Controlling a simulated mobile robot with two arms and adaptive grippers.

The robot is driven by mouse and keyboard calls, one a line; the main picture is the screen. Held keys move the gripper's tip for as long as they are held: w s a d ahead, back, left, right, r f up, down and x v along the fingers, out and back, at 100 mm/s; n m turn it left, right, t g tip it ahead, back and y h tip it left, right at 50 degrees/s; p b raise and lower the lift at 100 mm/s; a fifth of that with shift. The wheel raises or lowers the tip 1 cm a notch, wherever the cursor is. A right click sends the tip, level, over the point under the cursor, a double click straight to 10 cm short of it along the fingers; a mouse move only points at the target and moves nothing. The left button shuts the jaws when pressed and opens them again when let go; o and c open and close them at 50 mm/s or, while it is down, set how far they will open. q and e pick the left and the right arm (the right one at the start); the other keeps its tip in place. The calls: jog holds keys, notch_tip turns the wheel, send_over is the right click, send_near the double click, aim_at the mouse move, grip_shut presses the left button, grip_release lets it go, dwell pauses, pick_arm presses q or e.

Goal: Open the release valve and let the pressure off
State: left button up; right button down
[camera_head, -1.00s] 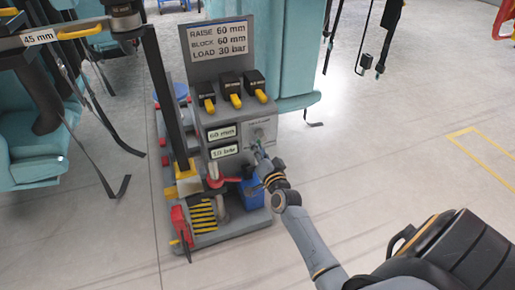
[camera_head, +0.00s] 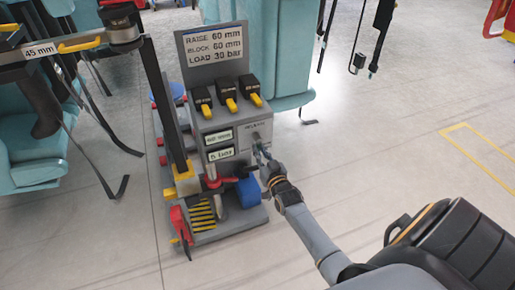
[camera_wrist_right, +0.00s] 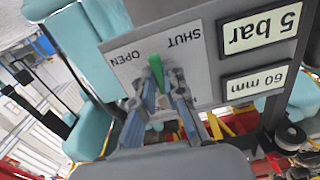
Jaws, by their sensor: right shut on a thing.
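The release valve has a green lever (camera_wrist_right: 156,72) on a grey plate (camera_wrist_right: 125,50) marked OPEN and SHUT, which reads upside down in the right wrist view. My right gripper (camera_wrist_right: 168,92) is shut on the green lever, a finger on each side. In the head view my right gripper (camera_head: 263,158) is at the valve plate on the right of the grey console's front (camera_head: 225,122). The pressure display (camera_wrist_right: 262,28) reads 5 bar, and the display beside it (camera_wrist_right: 256,84) reads 60 mm. My left gripper is not in view.
A sign (camera_head: 213,45) above the console reads RAISE 60 mm, BLOCK 60 mm, LOAD 30 bar. Several black blocks with yellow levers (camera_head: 228,94) sit on top. A dark post (camera_head: 165,105) stands left of the console. The floor to the right (camera_head: 400,150) is clear.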

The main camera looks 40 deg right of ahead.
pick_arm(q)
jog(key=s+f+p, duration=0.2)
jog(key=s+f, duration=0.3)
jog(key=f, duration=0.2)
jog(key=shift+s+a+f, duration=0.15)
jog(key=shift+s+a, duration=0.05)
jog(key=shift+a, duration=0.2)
pick_arm(e)
jog(key=shift+s+d+r+n, duration=0.15)
jog(key=shift+d+n, duration=0.25)
jog(key=shift+n, duration=1.2)
jog(key=shift+s+d+r+n, duration=0.15)
jog(key=shift+d+n, duration=0.3)
jog(key=shift+n, duration=1.15)
jog(key=shift+d+r+n, duration=0.2)
jog(key=shift+d+n, duration=0.2)
jog(key=shift+n, duration=1.2)
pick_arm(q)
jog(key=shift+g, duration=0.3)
pick_arm(e)
jog(key=c, duration=1.4)
grip_release()
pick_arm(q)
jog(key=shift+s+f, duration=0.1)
pick_arm(e)
jog(key=v, duration=1.2)
